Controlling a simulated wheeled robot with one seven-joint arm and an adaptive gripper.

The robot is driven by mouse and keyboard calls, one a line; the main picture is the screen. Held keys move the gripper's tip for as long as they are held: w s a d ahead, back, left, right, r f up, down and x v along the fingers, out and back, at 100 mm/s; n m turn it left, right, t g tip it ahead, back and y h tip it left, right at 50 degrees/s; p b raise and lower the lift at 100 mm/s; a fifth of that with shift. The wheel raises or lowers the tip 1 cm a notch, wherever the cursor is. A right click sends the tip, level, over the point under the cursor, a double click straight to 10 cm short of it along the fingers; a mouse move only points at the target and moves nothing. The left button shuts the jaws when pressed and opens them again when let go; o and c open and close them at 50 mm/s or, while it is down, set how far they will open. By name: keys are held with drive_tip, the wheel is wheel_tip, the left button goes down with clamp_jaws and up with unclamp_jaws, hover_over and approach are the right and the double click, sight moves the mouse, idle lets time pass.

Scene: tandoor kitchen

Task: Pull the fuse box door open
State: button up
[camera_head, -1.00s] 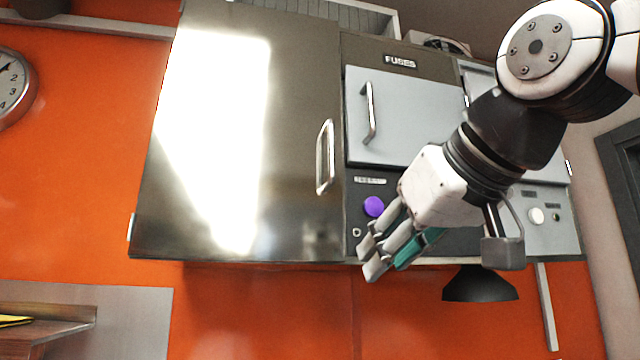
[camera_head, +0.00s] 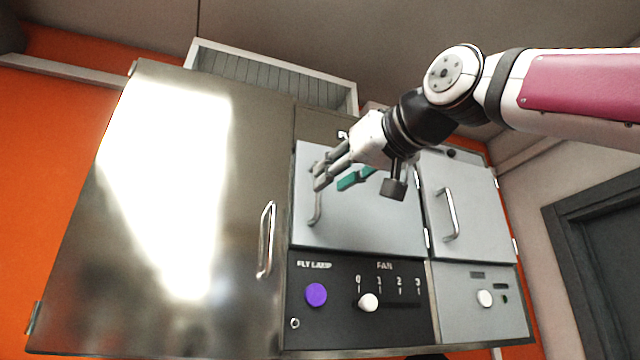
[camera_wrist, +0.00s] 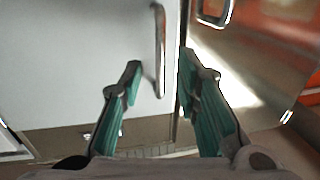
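The fuse box door (camera_head: 375,225) is a light grey panel under a mostly hidden FUSES label. It looks closed, with hinges on its right edge. Its vertical bar handle (camera_head: 315,210) is near the left edge; my gripper covers the upper part. My gripper (camera_head: 327,176) is in front of the door, by the handle's upper end. In the wrist view my gripper (camera_wrist: 158,72) is open, with its two teal-padded fingers apart. The handle (camera_wrist: 161,45) shows between and beyond the fingertips, nearer the right one. I see no clear contact.
A large steel cabinet door (camera_head: 235,270) with its own handle (camera_head: 267,240) is to the left. Below the fuse door are a purple button (camera_head: 316,294) and a white fan knob (camera_head: 368,302). Another grey door (camera_head: 480,205) with a handle (camera_head: 449,215) is to the right.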

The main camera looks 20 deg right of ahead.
sight(318, 209)
drive_tip(key=w, duration=0.2)
drive_tip(key=w+a, duration=0.1)
drive_tip(key=w, duration=0.2)
drive_tip(key=shift+w+a+p, duration=0.1)
drive_tip(key=shift+w+p, duration=0.25)
clamp_jaws()
